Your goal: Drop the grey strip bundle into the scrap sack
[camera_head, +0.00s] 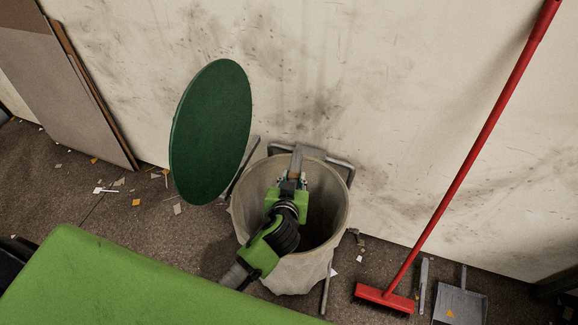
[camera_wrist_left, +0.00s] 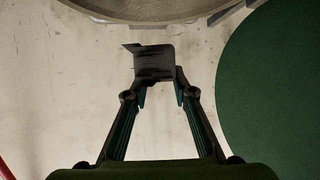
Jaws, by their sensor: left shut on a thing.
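The scrap sack (camera_head: 243,205) is a pale bag hung open in a metal stand against the wall. Its dark green round lid (camera_head: 211,130) stands raised at the left and also shows in the left wrist view (camera_wrist_left: 275,90). My left gripper (camera_head: 292,182) is over the sack mouth, shut on the grey strip bundle (camera_head: 297,158). In the left wrist view the bundle (camera_wrist_left: 154,62) sticks out past the fingertips (camera_wrist_left: 160,92), with the rim of the sack (camera_wrist_left: 150,10) at the top edge. The sack's bottom is hidden. My right gripper is not in view.
A red broom (camera_head: 470,160) leans on the wall at the right, beside a hand brush (camera_head: 423,285) and a grey dustpan (camera_head: 461,305). Boards (camera_head: 75,90) lean at the far left. Paper scraps (camera_head: 120,183) litter the floor.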

